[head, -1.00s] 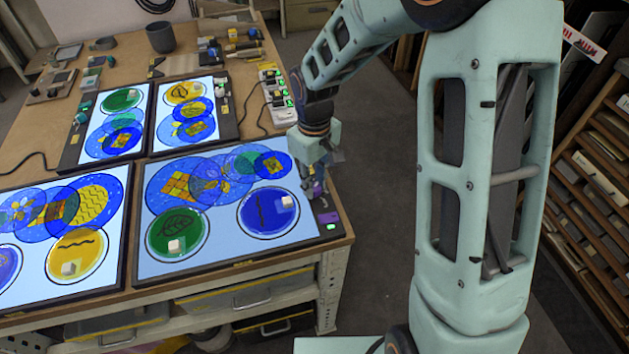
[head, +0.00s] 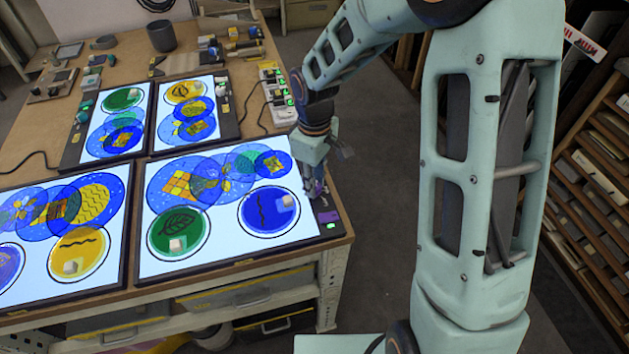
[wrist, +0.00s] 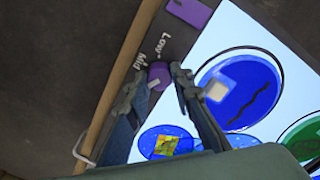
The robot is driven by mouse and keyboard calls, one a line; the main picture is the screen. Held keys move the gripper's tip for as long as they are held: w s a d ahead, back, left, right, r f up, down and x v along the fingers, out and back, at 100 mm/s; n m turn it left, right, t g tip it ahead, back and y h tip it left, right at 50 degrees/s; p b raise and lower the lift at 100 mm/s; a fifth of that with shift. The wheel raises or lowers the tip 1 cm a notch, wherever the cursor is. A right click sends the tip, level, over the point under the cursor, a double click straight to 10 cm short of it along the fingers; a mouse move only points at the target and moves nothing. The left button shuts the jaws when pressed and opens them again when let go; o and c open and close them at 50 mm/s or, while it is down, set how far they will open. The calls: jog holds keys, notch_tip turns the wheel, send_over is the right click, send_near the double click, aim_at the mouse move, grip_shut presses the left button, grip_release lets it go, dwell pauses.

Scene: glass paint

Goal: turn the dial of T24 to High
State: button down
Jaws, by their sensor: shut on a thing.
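A purple dial (wrist: 159,73) sits on the dark side strip of the front right light panel (head: 232,250). My gripper (wrist: 158,76) has one finger on each side of the dial and is shut on it. The words Low and Mid are printed beside the dial in the wrist view; no High mark shows. A pale mark shows on the dial, but I cannot tell exactly which word it points at. In the head view my gripper (head: 318,190) hides most of the dial. No T24 lettering is readable.
The lit panel carries blue and green glass discs with pale knobs. A purple tag (wrist: 190,12) and a green-lit switch (head: 331,226) are on the same strip. A power strip (head: 277,95) lies behind. Floor is open to the right of the table.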

jog(key=c, duration=1.7)
grip_release()
jog(key=shift+r, duration=0.1)
notch_tip(320, 180, up, 12)
jog(key=shift+f, duration=0.1)
